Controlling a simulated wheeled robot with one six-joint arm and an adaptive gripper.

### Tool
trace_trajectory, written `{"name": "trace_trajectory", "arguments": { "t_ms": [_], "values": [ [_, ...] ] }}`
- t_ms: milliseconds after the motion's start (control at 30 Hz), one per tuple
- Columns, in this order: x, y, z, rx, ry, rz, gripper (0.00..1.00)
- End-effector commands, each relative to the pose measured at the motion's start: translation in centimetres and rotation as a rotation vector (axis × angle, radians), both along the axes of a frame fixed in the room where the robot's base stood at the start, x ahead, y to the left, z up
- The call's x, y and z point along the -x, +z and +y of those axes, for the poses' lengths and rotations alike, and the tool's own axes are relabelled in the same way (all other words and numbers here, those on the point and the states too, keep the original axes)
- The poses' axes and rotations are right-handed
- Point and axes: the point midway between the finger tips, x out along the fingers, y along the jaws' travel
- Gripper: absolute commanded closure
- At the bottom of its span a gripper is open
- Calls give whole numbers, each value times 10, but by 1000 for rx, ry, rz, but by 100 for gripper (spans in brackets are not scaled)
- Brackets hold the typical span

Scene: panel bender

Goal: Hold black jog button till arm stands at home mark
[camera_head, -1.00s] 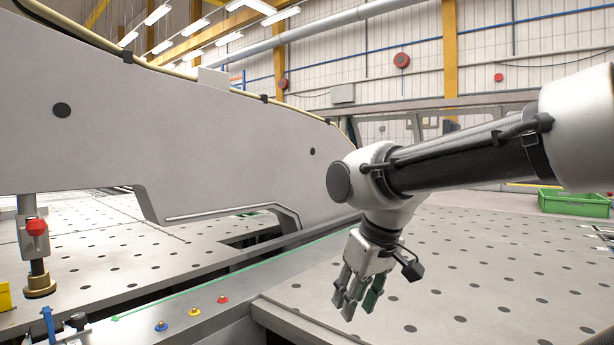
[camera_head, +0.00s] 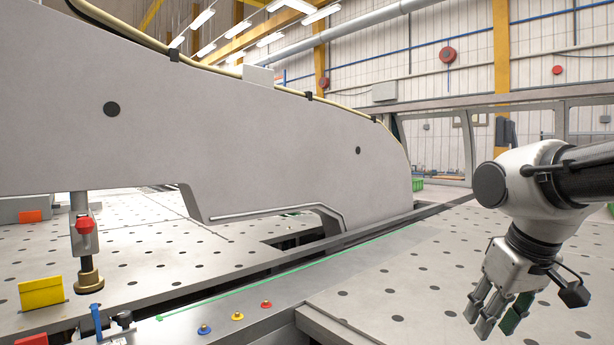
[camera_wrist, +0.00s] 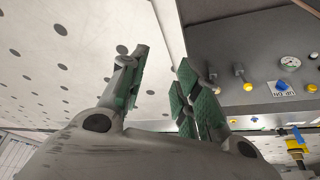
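I cannot make out a black jog button for certain in any view. The large grey machine arm (camera_head: 260,140) spans the left and middle of the head view above the perforated table. Which mark is the home mark is unclear; a thin green line (camera_head: 230,292) runs along the rail near the arm. My gripper (camera_head: 493,312) hangs fingers down over the right table, in the air and empty. In the wrist view its green-padded fingers (camera_wrist: 160,92) stand apart, with a grey panel to their right carrying a blue knob (camera_wrist: 281,86).
Blue (camera_head: 204,329), yellow (camera_head: 237,316) and red (camera_head: 266,304) buttons sit on the front rail. A red-topped clamp post (camera_head: 86,240) and a yellow block (camera_head: 41,292) stand at left. The right perforated table (camera_head: 400,275) is clear.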

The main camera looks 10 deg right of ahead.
Motion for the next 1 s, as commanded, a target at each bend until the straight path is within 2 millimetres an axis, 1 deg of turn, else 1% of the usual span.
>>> {"name": "trace_trajectory", "arguments": {
  "t_ms": [33, 100, 167, 1000],
  "values": [
    [0, 0, 0, 0, 0, 0, 77],
    [0, 0, 0, 0, 0, 0, 90],
    [0, 0, 0, 0, 0, 0, 100],
    [0, 0, 0, 0, 0, 0, 100]
  ]
}}
